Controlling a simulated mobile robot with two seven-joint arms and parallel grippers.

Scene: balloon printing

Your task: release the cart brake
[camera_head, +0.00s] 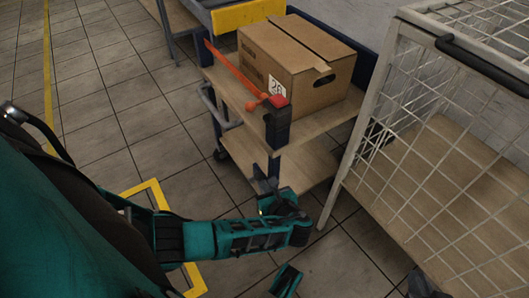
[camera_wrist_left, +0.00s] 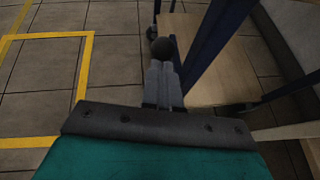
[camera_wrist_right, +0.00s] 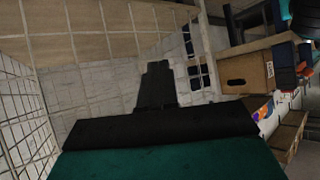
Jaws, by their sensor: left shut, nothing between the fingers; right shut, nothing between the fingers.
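The cart (camera_head: 315,130) stands in the middle of the head view, with wooden shelves and dark blue posts. I cannot tell whether this bar is the brake. My left gripper (camera_head: 268,186) is low by the cart's near post, small and partly hidden in the head view. In the left wrist view, its fingers (camera_wrist_left: 162,84) are shut, with a dark round knob (camera_wrist_left: 163,48) at their tips; contact is unclear. My right gripper (camera_wrist_right: 155,82) is shut and empty, before wire mesh.
A cardboard box (camera_head: 290,65) sits on the cart's upper shelf. A white wire-mesh cage (camera_head: 440,170) stands close on the right, leaving a narrow gap. Yellow floor lines (camera_head: 150,190) mark the tiles at left, where the floor (camera_head: 110,90) is clear.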

